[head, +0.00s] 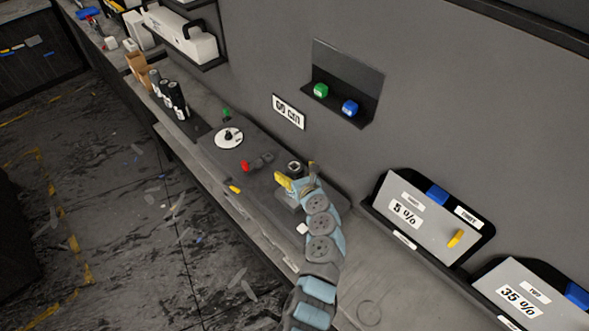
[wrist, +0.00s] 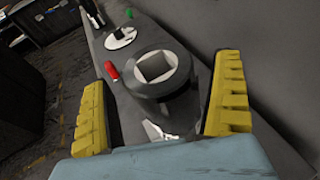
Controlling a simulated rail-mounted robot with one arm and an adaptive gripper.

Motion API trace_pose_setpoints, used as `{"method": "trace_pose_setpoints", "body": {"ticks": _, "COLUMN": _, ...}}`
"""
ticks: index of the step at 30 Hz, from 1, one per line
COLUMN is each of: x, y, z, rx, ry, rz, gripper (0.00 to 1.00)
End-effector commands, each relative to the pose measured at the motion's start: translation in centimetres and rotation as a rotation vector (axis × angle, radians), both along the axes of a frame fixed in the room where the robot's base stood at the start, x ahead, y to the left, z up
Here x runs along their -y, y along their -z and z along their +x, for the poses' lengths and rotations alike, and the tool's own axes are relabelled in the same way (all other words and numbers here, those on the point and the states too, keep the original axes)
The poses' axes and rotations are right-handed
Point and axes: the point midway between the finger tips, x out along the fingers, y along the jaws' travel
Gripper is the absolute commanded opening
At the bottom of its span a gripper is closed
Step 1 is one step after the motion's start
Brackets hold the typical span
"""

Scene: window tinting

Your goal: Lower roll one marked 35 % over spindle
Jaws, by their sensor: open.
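My gripper (head: 299,174) is over the bench device, its two yellow fingers spread apart. In the wrist view a dark round piece with a square opening in its top (wrist: 158,72) stands between the open fingers (wrist: 163,85), with gaps at the sides. It also shows in the head view (head: 294,166). I cannot tell whether it is the roll or part of the spindle; no 35 % mark is readable on it. A pale patch shows below it. Several dark rolls (head: 172,92) stand upright in a rack farther back along the bench; their marks are unreadable.
A white dial (head: 229,137) and a red part (head: 246,166) are on the device. A wall shelf (head: 340,103) holds a green and a blue block. Panels marked 5 % (head: 424,224) and 35 % (head: 507,291) lean at the right. Bench near them is mostly clear.

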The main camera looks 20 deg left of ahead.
Motion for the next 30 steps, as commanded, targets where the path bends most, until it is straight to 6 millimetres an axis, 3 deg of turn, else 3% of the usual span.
{"method": "trace_pose_setpoints", "body": {"ticks": 30, "x": 6.7, "y": -3.1, "z": -7.2, "rx": 0.002, "ry": 0.004, "rz": 0.001, "gripper": 0.95}}
